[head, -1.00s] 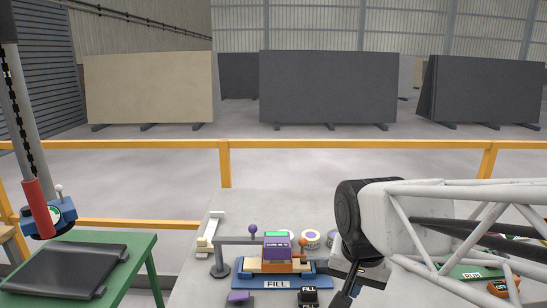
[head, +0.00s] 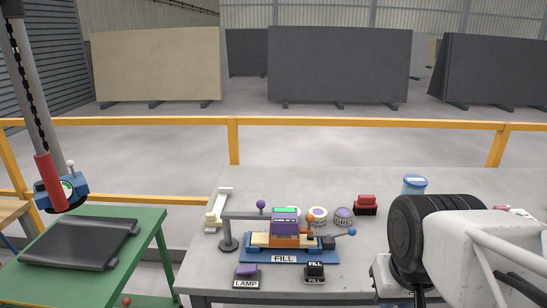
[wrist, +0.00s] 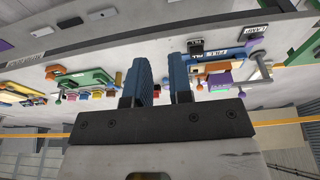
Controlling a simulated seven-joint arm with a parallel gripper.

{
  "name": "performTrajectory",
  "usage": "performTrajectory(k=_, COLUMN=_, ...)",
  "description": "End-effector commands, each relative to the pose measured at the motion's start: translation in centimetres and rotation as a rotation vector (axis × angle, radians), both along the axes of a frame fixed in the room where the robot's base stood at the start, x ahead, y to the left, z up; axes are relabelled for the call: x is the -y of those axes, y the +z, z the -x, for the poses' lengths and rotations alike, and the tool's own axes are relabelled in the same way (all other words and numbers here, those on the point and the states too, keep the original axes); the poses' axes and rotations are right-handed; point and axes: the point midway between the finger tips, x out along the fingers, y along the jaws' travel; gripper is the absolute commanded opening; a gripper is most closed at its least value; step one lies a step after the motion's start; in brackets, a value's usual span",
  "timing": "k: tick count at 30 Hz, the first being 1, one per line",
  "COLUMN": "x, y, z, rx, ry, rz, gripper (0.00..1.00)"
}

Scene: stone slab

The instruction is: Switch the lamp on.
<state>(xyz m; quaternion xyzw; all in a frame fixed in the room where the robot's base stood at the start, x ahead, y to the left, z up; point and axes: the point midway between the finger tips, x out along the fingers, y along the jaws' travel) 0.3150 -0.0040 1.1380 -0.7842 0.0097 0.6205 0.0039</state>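The LAMP switch (head: 246,271) is a small purple rocker on a dark base near the front left of the grey table, with a LAMP label (head: 245,284) in front of it. In the wrist view the LAMP label (wrist: 257,30) shows upside down at the top right. I cannot tell whether the switch is on or off. My gripper (wrist: 160,65) is open, with two blue fingers apart and nothing between them. It is well to the right of the LAMP switch; its fingers are not clear in the head view.
A black FILL switch (head: 314,272) sits right of the LAMP switch. Behind them is a blue-based FILL fixture (head: 283,257) with a purple block and levers. A green table (head: 140,250) with a dark tray (head: 80,243) stands left. A yellow rail (head: 300,122) runs behind.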

Motion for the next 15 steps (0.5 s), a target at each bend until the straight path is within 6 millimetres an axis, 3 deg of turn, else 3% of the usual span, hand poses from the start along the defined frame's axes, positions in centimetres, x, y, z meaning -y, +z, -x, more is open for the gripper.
performTrajectory(k=1, x=0.0, y=0.0, z=0.0, rx=0.000, ry=0.000, rz=0.000, gripper=0.28)
performTrajectory(k=7, x=-0.2, y=0.0, z=-0.5, rx=-0.006, ry=0.017, rz=0.006, gripper=0.57)
performTrajectory(k=15, x=-1.3, y=0.1, z=-3.2, rx=-0.047, ry=0.130, rz=0.043, gripper=0.57)
